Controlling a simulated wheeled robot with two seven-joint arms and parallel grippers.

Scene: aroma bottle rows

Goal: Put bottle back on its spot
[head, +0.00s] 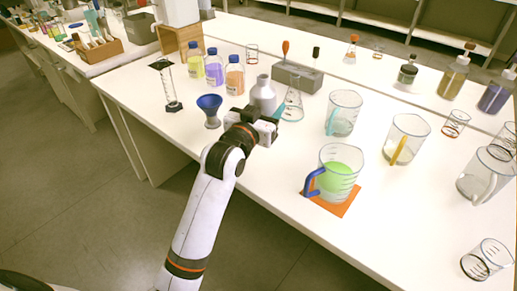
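Three blue-capped bottles stand in a row at the back left of the bench: a yellow one (195,63), a purple one (214,70) and an orange one (235,77). A pale grey bottle (263,93) with a narrow neck stands upright to their right. My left gripper (262,122) is low over the bench, right in front of the grey bottle and overlapping its base. Its fingers are mostly hidden, so I cannot tell whether they touch the bottle or are open. My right gripper is not in view. No marked empty spot is clearly visible.
A blue funnel (209,108) stands left of the gripper and a conical flask (292,105) right of it. A jug of green liquid (340,170) sits on an orange mat (346,207). Clear jugs stand at right. The bench's front left is clear.

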